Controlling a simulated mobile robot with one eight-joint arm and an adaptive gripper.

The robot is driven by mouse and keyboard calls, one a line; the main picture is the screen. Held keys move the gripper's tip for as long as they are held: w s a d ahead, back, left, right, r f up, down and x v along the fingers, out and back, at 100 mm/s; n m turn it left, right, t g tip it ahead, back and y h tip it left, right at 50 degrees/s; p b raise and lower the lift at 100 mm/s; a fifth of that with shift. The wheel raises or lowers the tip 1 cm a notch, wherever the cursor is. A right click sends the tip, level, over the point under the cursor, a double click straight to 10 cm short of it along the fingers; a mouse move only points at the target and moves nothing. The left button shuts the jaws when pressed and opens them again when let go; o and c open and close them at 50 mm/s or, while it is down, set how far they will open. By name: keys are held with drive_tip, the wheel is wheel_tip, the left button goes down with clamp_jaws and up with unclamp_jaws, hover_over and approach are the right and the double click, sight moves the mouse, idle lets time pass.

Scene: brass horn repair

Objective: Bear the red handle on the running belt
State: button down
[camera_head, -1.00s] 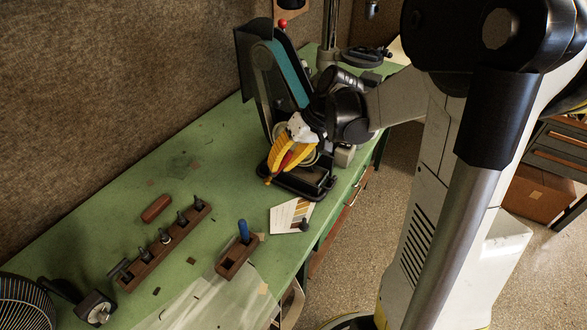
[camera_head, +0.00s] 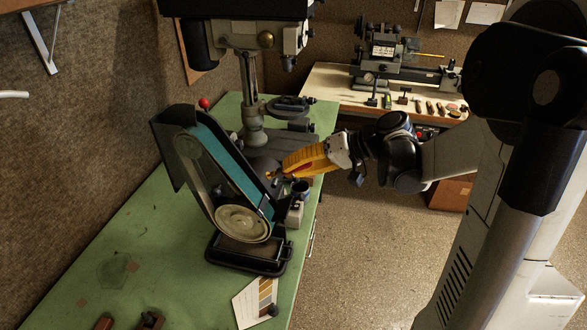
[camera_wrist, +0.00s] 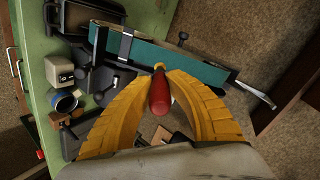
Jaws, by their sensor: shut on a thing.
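The belt sander's teal belt (camera_head: 228,165) slopes down to a round wheel in the head view. It crosses the upper part of the wrist view (camera_wrist: 195,66). I cannot tell whether it is running. My gripper (camera_head: 284,172), with yellow ribbed fingers, is shut on the red handle (camera_wrist: 160,95). The handle lies between the fingers, mostly hidden in the head view. The fingertips point left, just right of the belt. A small brass-coloured end (camera_head: 269,174) shows beyond them. I cannot tell whether it touches the belt.
The sander's black base (camera_head: 248,256) stands on the green bench (camera_head: 130,235). A small grey box with a dark cup (camera_head: 300,190) is below my gripper. A drill press column (camera_head: 252,95) rises behind. A card (camera_head: 252,300) lies in front.

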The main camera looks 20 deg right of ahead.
sight(269, 176)
drive_tip(key=shift+b+x, duration=1.65)
drive_tip(key=shift+x, duration=1.3)
drive_tip(key=shift+b+x, duration=0.9)
drive_tip(key=shift+x, duration=0.1)
drive_tip(key=shift+f, duration=0.1)
idle(1.0)
drive_tip(key=p+v, duration=0.2)
drive_tip(key=v, duration=0.4)
drive_tip(key=shift+d+r, duration=0.15)
drive_tip(key=shift+r, duration=0.1)
drive_tip(key=shift+s+d+r, duration=0.1)
drive_tip(key=shift+s+d, duration=0.15)
